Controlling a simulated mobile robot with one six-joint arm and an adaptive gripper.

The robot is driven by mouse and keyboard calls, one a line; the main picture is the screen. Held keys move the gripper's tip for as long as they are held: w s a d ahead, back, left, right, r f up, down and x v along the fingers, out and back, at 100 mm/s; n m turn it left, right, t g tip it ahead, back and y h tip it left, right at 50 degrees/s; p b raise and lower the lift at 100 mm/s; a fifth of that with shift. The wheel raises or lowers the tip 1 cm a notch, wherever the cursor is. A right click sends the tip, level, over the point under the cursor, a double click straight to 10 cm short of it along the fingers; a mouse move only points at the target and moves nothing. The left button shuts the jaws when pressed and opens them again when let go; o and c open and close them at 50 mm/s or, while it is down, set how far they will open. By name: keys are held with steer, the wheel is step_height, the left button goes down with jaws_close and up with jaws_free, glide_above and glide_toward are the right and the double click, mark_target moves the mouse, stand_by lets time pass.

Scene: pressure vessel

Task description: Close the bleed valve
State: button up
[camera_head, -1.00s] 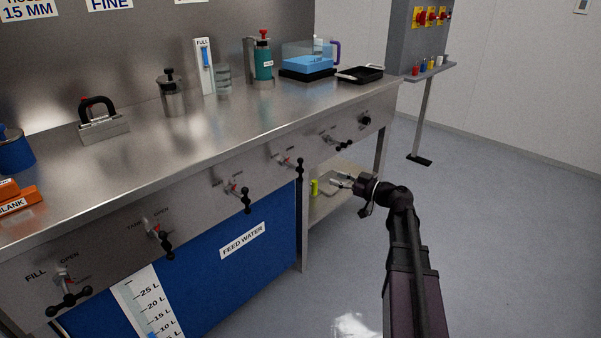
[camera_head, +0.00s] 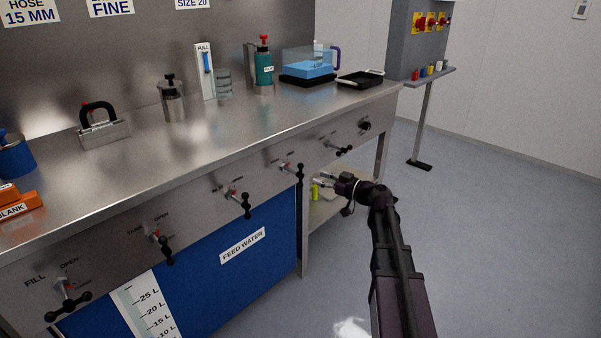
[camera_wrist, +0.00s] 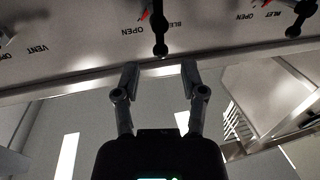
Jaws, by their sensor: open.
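The bleed valve (camera_head: 290,168) is on the front panel under the bench edge. It has a black bar handle with ball ends and a small red pointer. In the wrist view the bleed valve's handle (camera_wrist: 160,35) is at the top centre, beside labels reading OPEN and partly BLEED. My gripper (camera_head: 318,180) is open and empty, just right of and below that handle in the head view. In the wrist view my gripper (camera_wrist: 160,72) has its two fingers spread, one either side of the handle's line, with the handle beyond the tips. I see no contact.
Similar valves flank it: the inlet valve (camera_head: 238,198) to the left and the vent valve (camera_head: 338,146) to the right. The blue feed water tank (camera_head: 215,285) stands below. A lower shelf (camera_head: 325,207) and bench leg are close to my gripper. Open floor lies right.

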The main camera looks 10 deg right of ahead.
mark_target(300, 182)
steer(key=shift+x, duration=4)
jaws_close()
